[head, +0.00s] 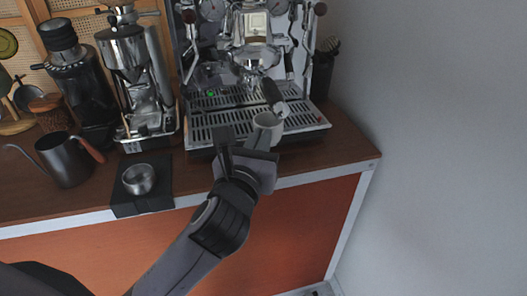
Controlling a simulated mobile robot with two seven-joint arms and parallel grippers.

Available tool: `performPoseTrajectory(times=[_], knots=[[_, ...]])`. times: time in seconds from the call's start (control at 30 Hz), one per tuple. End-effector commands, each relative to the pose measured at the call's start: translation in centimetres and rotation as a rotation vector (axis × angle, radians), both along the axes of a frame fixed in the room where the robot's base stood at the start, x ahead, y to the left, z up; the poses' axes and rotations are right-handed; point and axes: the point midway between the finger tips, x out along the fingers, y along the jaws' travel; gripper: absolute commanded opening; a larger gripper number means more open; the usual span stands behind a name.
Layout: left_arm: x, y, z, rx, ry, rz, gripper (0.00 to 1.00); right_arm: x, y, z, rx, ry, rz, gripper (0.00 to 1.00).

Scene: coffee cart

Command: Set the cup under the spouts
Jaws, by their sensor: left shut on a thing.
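A small pale cup (268,127) is at the front of the espresso machine's drip tray (312,122), to the right of its middle. My left gripper (245,152) reaches up from the lower left and is shut on the cup. The cup's lower part is partly hidden by the gripper, so I cannot tell whether it touches the tray. The portafilter (273,97) hangs from the group head just above and behind the cup. Its spouts cannot be made out clearly. My right gripper is not in view.
A steel bowl (139,179) sits on a black mat (158,203) at the counter's front. A grey kettle (64,162), a chrome grinder (131,75) and a black grinder (78,85) stand left. The counter right of the machine (345,145) is clear, beside the wall.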

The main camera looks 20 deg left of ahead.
Motion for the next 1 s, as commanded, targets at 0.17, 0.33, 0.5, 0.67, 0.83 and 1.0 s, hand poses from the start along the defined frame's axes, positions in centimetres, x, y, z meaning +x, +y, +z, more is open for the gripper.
performPoseTrajectory(times=[0.17, 0.33, 0.5, 0.67, 0.83, 1.0], knots=[[1.9, 1.3, -0.2, 0.0, -0.005, 0.0, 0.0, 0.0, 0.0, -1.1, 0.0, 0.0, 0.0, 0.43], [3.6, 2.5, -0.4, 0.0, -0.004, 0.001, 0.0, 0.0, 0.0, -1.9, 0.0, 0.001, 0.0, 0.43], [5.2, 3.6, 0.0, 0.005, -0.002, 0.001, 0.0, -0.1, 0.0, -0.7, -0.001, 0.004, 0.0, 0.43], [6.8, 4.6, -0.2, 0.002, -0.002, 0.001, 0.0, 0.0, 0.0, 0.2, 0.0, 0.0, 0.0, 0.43], [8.0, 5.4, -0.4, 0.001, -0.003, 0.0, 0.0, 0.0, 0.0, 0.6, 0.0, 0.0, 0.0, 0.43], [8.6, 5.8, -0.5, -0.002, -0.002, 0.0, 0.0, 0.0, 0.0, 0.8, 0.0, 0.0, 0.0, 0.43]])
